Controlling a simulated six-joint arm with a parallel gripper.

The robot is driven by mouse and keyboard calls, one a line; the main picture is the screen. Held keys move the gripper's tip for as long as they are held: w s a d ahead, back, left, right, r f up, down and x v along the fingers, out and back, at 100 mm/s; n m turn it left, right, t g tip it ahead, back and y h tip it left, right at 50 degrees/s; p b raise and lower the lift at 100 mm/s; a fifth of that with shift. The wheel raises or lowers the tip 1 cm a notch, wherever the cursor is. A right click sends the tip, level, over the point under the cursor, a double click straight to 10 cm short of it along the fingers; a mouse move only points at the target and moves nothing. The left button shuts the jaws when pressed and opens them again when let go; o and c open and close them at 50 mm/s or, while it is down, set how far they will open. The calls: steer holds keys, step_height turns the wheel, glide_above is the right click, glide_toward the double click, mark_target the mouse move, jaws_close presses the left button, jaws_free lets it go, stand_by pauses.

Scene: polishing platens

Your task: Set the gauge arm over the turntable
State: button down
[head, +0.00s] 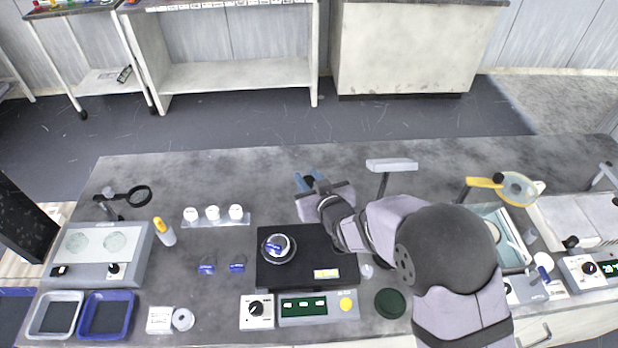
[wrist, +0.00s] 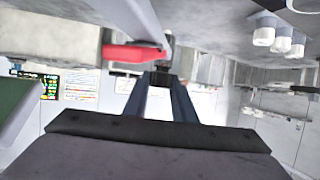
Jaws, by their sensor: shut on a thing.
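The turntable is a round platen (head: 279,248) on a black base (head: 303,272), left of my arm in the head view. A blue-and-white piece (head: 275,246) sits on the platen. My gripper (head: 308,181) is behind the black base, above the bench, its blue fingers pointing away. It is shut on a small dark piece, apparently the end of the gauge arm; the rest of the gauge arm is not clearly seen and may be behind my arm. In the wrist view the fingertips (wrist: 160,78) meet at this dark piece. A red bar (wrist: 135,53) lies close to them.
White jars (head: 213,213) stand in a row at left. A control box (head: 318,307) is in front.

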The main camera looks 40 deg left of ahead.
steer(key=s+d+n+g+p, duration=0.1)
steer(key=s+n+g+p, duration=0.1)
steer(key=s+n+g, duration=0.1)
steer(key=s+d+n+g+p, duration=0.1)
steer(key=s+n+g, duration=0.3)
steer(key=s+g, duration=0.1)
steer(key=s+n+g+p, duration=0.2)
steer(key=s+n+g, duration=0.1)
steer(key=s+g, duration=0.1)
steer(key=shift+s+d+r+y+p, duration=0.1)
steer(key=shift+s+d+y+p, duration=0.2)
steer(key=shift+d+y+p, duration=0.1)
steer(key=shift+s+d+n+g+h, duration=0.6)
steer(key=shift+s+n+g, duration=0.2)
steer(key=shift+n, duration=0.2)
steer(key=c, duration=1.5)
jaws_free()
steer(key=shift+o, duration=0.2)
steer(key=shift+d, duration=0.1)
steer(key=b+v, duration=0.1)
steer(key=v, duration=0.6)
steer(key=shift+b, duration=0.3)
